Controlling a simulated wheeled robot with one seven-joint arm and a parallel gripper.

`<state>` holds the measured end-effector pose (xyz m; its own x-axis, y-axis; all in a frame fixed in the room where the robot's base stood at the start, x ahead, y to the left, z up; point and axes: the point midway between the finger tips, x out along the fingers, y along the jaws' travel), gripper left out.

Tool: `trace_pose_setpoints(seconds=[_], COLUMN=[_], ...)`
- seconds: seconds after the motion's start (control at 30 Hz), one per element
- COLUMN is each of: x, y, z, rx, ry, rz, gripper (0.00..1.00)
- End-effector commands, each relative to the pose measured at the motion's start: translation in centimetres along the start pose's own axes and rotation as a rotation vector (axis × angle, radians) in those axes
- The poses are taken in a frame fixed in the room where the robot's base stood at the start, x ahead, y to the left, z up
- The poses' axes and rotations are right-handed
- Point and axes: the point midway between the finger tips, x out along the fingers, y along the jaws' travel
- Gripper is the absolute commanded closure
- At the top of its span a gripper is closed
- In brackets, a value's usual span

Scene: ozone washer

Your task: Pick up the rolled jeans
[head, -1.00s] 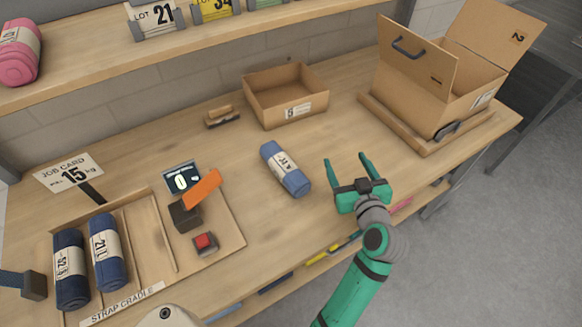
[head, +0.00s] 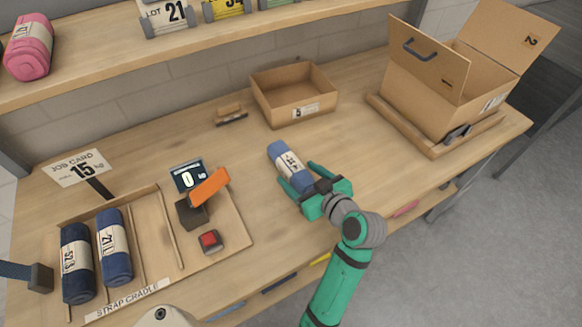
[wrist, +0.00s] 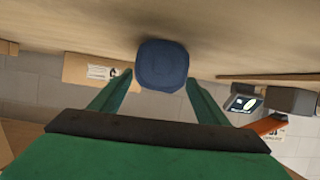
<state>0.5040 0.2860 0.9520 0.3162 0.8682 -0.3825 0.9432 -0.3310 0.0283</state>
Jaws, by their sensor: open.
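A light blue rolled pair of jeans (head: 285,158) with a white label band lies on the middle of the workbench. My green gripper (head: 298,175) is open at its near end, with a finger on either side of that end in the head view. In the wrist view the round end of the roll (wrist: 161,65) sits between the tips of my two open fingers (wrist: 160,85). Small gaps seem to show beside it there. Two dark blue rolls (head: 76,262) (head: 114,247) lie in the strap cradle (head: 150,208) at the left.
A shallow open cardboard box (head: 292,108) stands behind the roll, and a large open box (head: 428,95) stands at the right. A scale display (head: 188,176), an orange piece (head: 210,187) and a red button (head: 209,240) are to the left. The bench right of my gripper is clear.

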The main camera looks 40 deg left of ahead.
Motion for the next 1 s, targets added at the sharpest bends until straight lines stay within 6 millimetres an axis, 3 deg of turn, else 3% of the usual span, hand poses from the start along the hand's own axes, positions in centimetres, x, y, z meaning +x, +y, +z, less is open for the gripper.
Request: trace_pose_setpoints(seconds=[0.3,0.63,0.67,0.87,0.9,1.0], x=[4.1,4.9,4.9,4.9,4.8,4.8], y=[0.3,0.3,0.3,0.3,0.3,0.3], z=[-0.1,-0.1,-0.1,-0.1,-0.1,-0.1], rx=[0.001,0.0,0.0,0.0,0.0,0.0], ry=[0.0,0.0,0.0,0.0,0.002,0.002], rz=[-0.002,0.0,0.0,0.0,0.001,0.001], gripper=[0.31,0.31,0.34,0.81,0.86,0.86])
